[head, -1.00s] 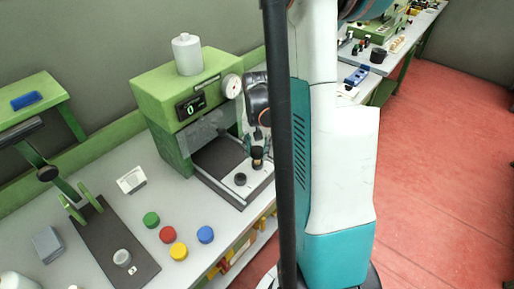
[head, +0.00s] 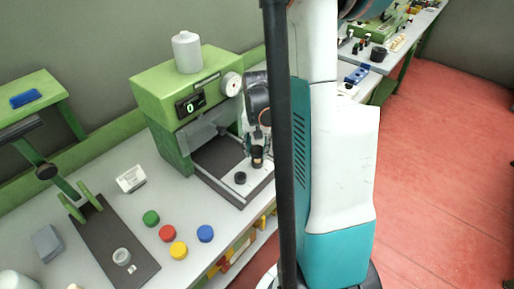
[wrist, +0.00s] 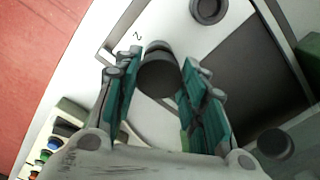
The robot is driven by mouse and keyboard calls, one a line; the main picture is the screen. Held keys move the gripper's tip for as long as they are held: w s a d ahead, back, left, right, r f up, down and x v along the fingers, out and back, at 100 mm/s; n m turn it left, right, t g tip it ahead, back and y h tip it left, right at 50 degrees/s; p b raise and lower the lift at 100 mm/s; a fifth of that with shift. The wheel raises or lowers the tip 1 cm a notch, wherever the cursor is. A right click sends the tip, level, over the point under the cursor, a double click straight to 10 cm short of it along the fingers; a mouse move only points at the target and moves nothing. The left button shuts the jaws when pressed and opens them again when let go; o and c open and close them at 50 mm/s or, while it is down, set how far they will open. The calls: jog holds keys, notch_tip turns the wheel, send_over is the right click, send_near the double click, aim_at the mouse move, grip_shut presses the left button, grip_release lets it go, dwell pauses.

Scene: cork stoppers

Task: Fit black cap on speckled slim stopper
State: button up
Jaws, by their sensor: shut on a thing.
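My gripper (wrist: 158,88) has its two teal-padded fingers on either side of a dark round-topped piece, which looks like the black cap (wrist: 158,80). A dark ring-shaped rim (wrist: 157,47) shows just beyond it, beside the printed 2 on the white plate. In the head view my gripper (head: 257,152) is low over this plate, with a small tan patch and a dark piece at its tips. The speckled slim stopper cannot be made out clearly. I cannot tell whether the cap touches it.
A separate dark round holder or piece (head: 240,178) stands on the plate beside my gripper. The green press (head: 180,90) rises close behind. Green, red, yellow and blue caps (head: 205,233) lie on the bench to the left, with a dark mat (head: 105,240) beyond.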

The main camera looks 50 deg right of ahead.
aim_at(257, 150)
jog(key=shift+f+b, duration=0.9)
jog(key=shift+f, duration=0.15)
dwell(0.9)
jog(key=o, duration=0.8)
jog(key=shift+o, duration=0.2)
jog(key=shift+r, duration=0.15)
notch_tip(257, 150, up, 12)
